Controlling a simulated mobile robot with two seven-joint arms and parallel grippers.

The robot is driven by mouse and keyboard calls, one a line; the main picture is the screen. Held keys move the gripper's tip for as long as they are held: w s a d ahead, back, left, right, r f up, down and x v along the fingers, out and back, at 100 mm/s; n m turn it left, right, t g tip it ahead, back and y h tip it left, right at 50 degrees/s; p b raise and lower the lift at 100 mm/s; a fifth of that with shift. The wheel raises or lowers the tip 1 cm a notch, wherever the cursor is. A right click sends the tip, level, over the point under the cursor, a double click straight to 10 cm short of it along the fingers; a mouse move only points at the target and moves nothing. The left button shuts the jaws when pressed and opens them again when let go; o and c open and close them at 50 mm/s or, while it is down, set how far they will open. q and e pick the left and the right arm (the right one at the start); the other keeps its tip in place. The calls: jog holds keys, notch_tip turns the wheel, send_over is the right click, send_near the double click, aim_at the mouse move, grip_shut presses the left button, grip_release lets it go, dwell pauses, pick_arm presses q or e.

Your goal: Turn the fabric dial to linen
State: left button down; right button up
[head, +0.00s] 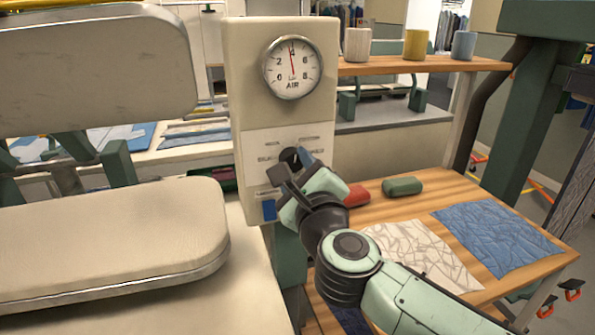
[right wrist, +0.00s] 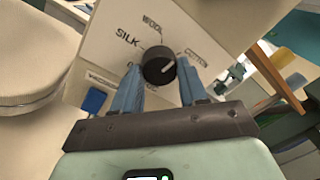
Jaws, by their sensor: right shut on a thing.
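The fabric dial (head: 290,156) is a black round knob on the cream panel (head: 253,145) under the gauge. In the right wrist view the dial (right wrist: 158,66) sits between the fingertips of my right gripper (right wrist: 160,72), which is shut on it. Its white mark points right and slightly up, toward the side with the "cotton" lettering. "Silk" and "wool" are readable to the left and above. I cannot read "linen"; that part of the scale may be behind a finger. In the head view my right gripper (head: 294,165) covers much of the lettering. My left gripper is not in view.
An air gauge (head: 292,67) is above the dial and a blue switch (head: 268,209) below it. The padded press (head: 110,240) stands close on the left. A wooden table (head: 455,195) on the right holds fabric swatches, a red block and a green block (head: 402,186).

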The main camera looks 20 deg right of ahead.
jog(key=m+b, duration=0.1)
jog(key=m, duration=0.3)
jog(key=shift+a+m, duration=0.15)
jog(key=shift+m, duration=0.25)
jog(key=m, duration=0.3)
jog(key=shift+m+b, duration=0.3)
jog(key=shift+b, duration=0.1)
jog(key=m+b, duration=0.1)
jog(key=m, duration=0.2)
jog(key=shift+g, duration=0.3)
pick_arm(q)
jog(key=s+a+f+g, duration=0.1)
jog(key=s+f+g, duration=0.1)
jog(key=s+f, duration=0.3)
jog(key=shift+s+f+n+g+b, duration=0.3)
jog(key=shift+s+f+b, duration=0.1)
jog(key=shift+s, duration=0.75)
pick_arm(e)
jog(key=shift+r+m, duration=0.1)
jog(key=shift+m, duration=1.7)
jog(key=o, duration=1.1)
jog(key=shift+c, duration=0.2)
jog(key=shift+s, duration=0.1)
